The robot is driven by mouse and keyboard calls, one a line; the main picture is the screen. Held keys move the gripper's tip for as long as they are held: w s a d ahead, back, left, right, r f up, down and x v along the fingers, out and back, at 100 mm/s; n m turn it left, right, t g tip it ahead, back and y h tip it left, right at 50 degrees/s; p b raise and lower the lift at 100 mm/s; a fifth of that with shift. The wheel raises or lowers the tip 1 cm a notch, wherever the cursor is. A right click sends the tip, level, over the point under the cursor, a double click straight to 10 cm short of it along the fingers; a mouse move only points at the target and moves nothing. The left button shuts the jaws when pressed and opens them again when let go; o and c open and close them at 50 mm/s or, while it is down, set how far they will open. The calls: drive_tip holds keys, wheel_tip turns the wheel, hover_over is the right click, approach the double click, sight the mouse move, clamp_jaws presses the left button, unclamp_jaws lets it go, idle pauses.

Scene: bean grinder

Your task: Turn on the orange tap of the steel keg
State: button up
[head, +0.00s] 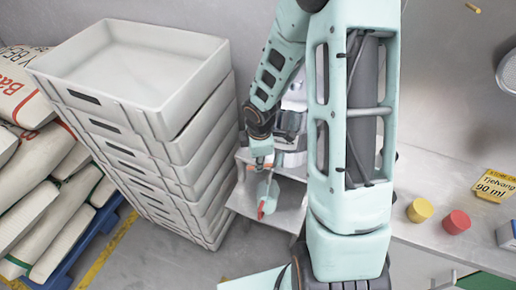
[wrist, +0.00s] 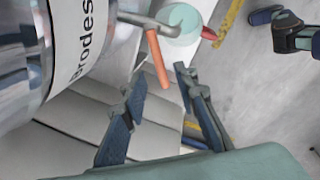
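The steel keg (wrist: 25,70) fills the left of the wrist view, with a white label on its side. Its tap has a grey metal body and an orange lever (wrist: 158,62). My gripper (wrist: 159,78) is open and empty. Its two dark fingers stand apart, and the end of the orange lever appears between their tips in the picture. I cannot tell whether the lever touches a finger. In the head view my arm hides most of the keg and much of the gripper.
A pale green round vessel (wrist: 182,20) with a red part is near the tap. Stacked grey crates (head: 185,150) stand left in the head view, with sacks (head: 45,160) beyond. A counter at right holds a yellow cylinder (head: 420,210) and a red cylinder (head: 456,222).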

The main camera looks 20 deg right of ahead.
wheel_tip(320, 180, up, 9)
drive_tip(key=s, duration=0.2)
drive_tip(key=shift+w+f, duration=0.1)
idle(0.5)
